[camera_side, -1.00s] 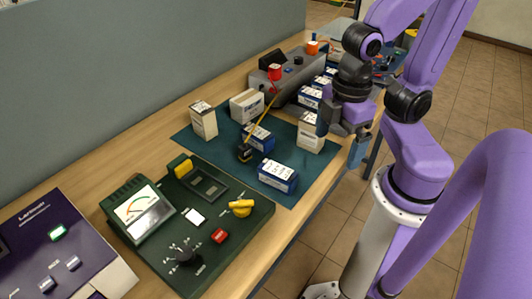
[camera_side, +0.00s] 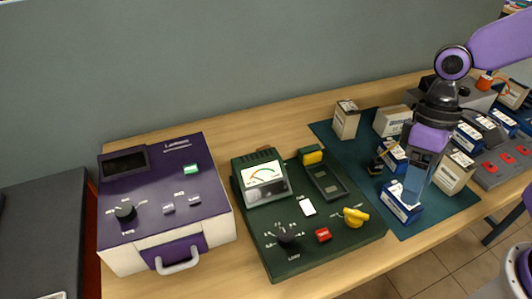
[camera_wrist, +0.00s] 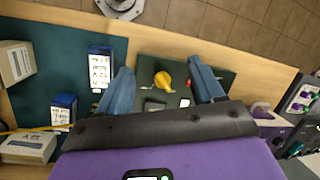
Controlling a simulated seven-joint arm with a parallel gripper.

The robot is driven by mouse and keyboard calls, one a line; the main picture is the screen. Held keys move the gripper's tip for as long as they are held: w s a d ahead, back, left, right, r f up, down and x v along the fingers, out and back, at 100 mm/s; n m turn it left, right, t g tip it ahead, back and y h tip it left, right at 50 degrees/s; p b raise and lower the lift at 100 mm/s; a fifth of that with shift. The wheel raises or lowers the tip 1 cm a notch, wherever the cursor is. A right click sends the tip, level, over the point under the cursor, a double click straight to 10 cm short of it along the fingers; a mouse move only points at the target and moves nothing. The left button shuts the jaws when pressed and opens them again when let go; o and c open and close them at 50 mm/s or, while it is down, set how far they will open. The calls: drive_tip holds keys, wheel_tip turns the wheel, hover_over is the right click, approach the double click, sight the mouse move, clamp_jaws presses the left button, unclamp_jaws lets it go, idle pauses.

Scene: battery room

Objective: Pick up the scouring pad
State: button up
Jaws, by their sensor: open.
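I cannot make out a scouring pad for certain in either current view. My gripper (camera_side: 412,188) hangs over the dark teal mat (camera_side: 425,222) in the side view, by a blue-and-white box (camera_side: 402,202). In the wrist view, my gripper (camera_wrist: 160,66) shows its two blue fingers spread wide, with nothing held between them. Beyond the fingers lies the green tester (camera_wrist: 148,68) with its yellow knob (camera_wrist: 162,80). The gripper's own body hides the lower part of the wrist view.
The purple-topped instrument (camera_side: 165,190) and the green meter (camera_side: 285,240) stand left of the mat. A cream box (camera_side: 346,120), a black-and-yellow item (camera_side: 375,166) and several other boxes crowd the mat. A grey unit (camera_side: 490,172) stands at right. Bare wood (camera_side: 240,133) runs along the wall.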

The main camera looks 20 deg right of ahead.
drive_tip(key=w+a+f+m+g+y, duration=0.2)
drive_tip(key=w+a+m+y, duration=0.1)
drive_tip(key=w+a+m, duration=0.6)
drive_tip(key=m+t+y, duration=0.4)
drive_tip(key=m+y, duration=0.5)
drive_tip(key=m, duration=0.4)
hover_over(267, 147)
drive_tip(key=d, duration=0.3)
wheel_tip(267, 147, down, 8)
drive_tip(key=f, duration=0.3)
drive_tip(key=shift+s+a+f+g, duration=0.15)
drive_tip(key=shift+a+f+g, duration=0.15)
drive_tip(key=shift+f, duration=0.1)
wheel_tip(267, 147, down, 3)
drive_tip(key=shift+a+f, duration=0.1)
drive_tip(key=shift+f, duration=0.05)
drive_tip(key=shift+s+a+f, duration=0.15)
drive_tip(key=shift+a, duration=0.5)
drive_tip(key=shift+a+f, duration=0.25)
drive_tip(key=shift+a, duration=0.3)
drive_tip(key=shift+c, duration=0.3)
